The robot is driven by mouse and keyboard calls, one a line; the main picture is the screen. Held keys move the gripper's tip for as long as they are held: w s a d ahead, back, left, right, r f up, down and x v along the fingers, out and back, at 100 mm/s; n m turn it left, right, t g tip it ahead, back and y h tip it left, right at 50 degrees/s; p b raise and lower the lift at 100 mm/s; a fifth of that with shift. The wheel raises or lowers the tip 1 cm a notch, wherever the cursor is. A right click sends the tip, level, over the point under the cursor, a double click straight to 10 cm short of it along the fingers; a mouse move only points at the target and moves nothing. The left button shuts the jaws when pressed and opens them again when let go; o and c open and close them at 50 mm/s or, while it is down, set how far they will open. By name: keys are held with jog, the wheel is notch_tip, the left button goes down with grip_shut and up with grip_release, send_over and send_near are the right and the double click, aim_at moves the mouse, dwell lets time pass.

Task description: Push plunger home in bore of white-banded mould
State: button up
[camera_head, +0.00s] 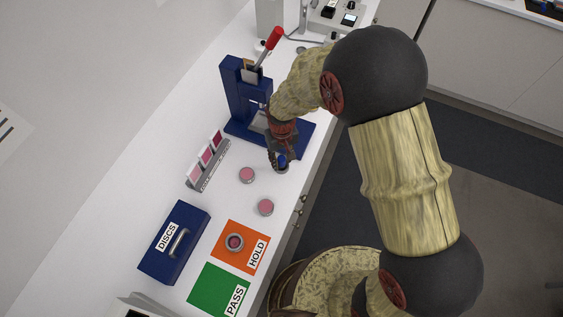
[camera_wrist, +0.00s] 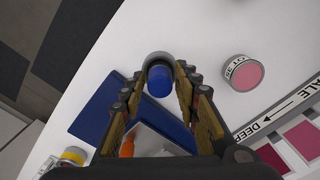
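A blue plunger (camera_wrist: 159,82) shows in the wrist view between my fingertips, in front of a grey ring-shaped mould (camera_wrist: 158,57). In the head view the plunger (camera_head: 281,159) is a small blue patch at my gripper's tip, and the grey mould (camera_head: 281,169) is just below it on the bench. My gripper (camera_wrist: 161,82) points down over them, its fingers apart on either side of the plunger with a small gap seeming to show. How deep the plunger sits in the bore is hidden. I cannot make out a white band on this mould.
A blue press (camera_head: 243,95) with a red-tipped lever stands behind my gripper. Two pink-topped jars (camera_head: 247,174) (camera_head: 265,207) are nearby. A sample scale (camera_head: 208,160), a blue DISCS box (camera_head: 174,242), an orange HOLD card (camera_head: 256,231) bearing a round item, and a green PASS card (camera_head: 211,284) lie along the bench.

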grip_shut()
dwell(0.5)
